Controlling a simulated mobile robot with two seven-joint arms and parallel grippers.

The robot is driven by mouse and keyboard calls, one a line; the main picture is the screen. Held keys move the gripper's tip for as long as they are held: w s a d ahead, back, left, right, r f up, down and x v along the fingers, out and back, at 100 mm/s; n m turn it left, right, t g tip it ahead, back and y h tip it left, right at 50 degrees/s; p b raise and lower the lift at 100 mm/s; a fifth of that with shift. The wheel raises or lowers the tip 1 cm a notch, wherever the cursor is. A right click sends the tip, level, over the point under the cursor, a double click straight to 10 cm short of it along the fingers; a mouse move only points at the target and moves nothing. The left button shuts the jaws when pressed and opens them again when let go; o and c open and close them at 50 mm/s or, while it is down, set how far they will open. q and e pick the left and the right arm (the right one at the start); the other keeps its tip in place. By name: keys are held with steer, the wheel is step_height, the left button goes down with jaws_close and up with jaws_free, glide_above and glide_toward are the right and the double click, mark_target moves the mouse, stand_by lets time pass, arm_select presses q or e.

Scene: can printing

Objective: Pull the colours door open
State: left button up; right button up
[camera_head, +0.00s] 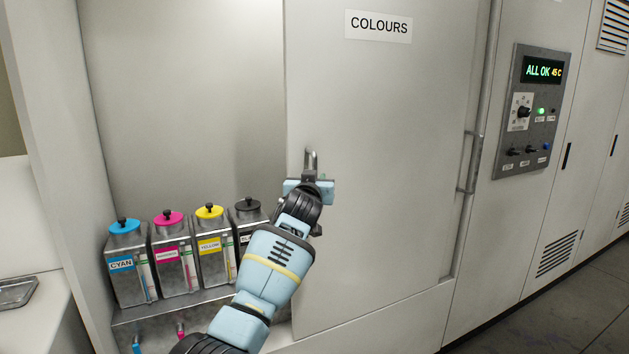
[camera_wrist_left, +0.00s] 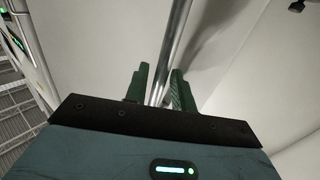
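The colours door (camera_head: 385,130) is a pale grey panel labelled COLOURS. It stands partly open, with the cabinet interior showing to its left. Its metal bar handle (camera_head: 311,160) is near the left edge; the bar also shows in the left wrist view (camera_wrist_left: 176,45). My left gripper (camera_head: 309,180) is at the handle, hiding its lower part. In the left wrist view its green fingers (camera_wrist_left: 160,88) lie on either side of the bar, close against it, and appear shut on it. My right gripper is in neither view.
Inside the cabinet, a cyan tank (camera_head: 125,265), a magenta tank (camera_head: 172,258), a yellow tank (camera_head: 213,248) and a black-lidded tank (camera_head: 247,220) stand on a shelf. A control panel (camera_head: 530,110) reading ALL OK is at right. Floor (camera_head: 570,310) shows at lower right.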

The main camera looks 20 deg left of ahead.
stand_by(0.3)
arm_select(q)
steer(key=p+v, duration=0.1)
steer(key=v, duration=0.6)
steer(key=shift+s+d, duration=0.1)
steer(key=shift+s, duration=0.3)
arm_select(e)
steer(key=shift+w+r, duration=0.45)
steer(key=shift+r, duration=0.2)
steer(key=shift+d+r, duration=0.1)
